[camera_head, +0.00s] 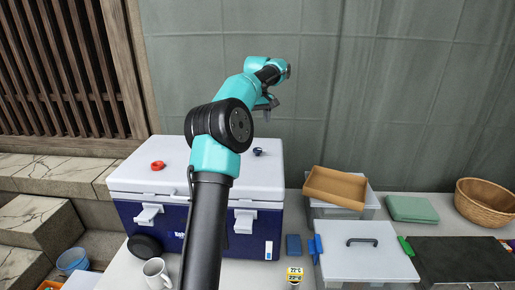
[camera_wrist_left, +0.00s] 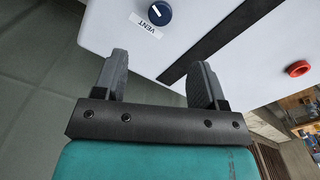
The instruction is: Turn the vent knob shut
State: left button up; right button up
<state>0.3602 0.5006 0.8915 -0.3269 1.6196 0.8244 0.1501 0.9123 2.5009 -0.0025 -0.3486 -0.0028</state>
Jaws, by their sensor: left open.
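The vent knob (camera_wrist_left: 159,13) is dark blue with a white pointer line and sits on the cooler's white lid (camera_wrist_left: 220,30), beside a label (camera_wrist_left: 152,25) reading VENT. In the head view the knob (camera_head: 257,151) shows small on the right part of the lid. The blue cooler (camera_head: 262,222) stands on the table. My left gripper (camera_wrist_left: 158,75) is open and empty, its two fingers apart. In the head view the left gripper (camera_head: 267,108) is above the lid near the knob, not touching it. My right gripper is in neither view.
A red ring-shaped part (camera_head: 158,165) is on the lid's left; it also shows in the wrist view (camera_wrist_left: 298,68). Right of the cooler are a tan tray (camera_head: 335,187), a lidded bin (camera_head: 365,262), a green box (camera_head: 411,209) and a basket (camera_head: 486,203). A white mug (camera_head: 157,274) stands in front.

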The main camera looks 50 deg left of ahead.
aim_at(258, 149)
pick_arm(q)
notch_tip(258, 149, down, 12)
jog(key=shift+f, duration=0.1)
dwell(0.4)
jog(key=shift+c, duration=0.2)
jog(key=c, duration=0.9)
